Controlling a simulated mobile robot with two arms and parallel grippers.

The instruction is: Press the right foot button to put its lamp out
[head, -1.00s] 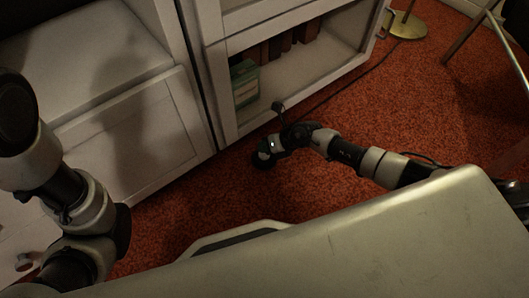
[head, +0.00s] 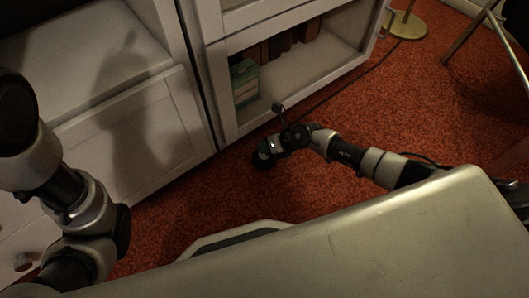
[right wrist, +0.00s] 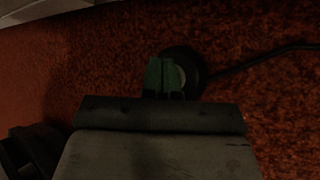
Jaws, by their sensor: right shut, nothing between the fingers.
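The foot button is a dark round disc (right wrist: 196,66) on the red carpet in the right wrist view, with a cord running from it to the right. My right gripper (right wrist: 164,75) is shut and empty, its greenish fingertips over the left part of the disc and hiding it. I cannot tell whether they touch it. In the head view my right gripper (head: 268,152) reaches down to the floor by the cabinet's foot, over the dark disc. The lamp's brass base (head: 405,25) stands at the upper right; its head is out of view. My left gripper is not in view.
A white cabinet (head: 130,125) runs along the left and back, with books and a green box (head: 245,84) on an open shelf close to my right gripper. Metal furniture legs (head: 470,35) stand at the upper right. Carpet (head: 420,105) is open on the right.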

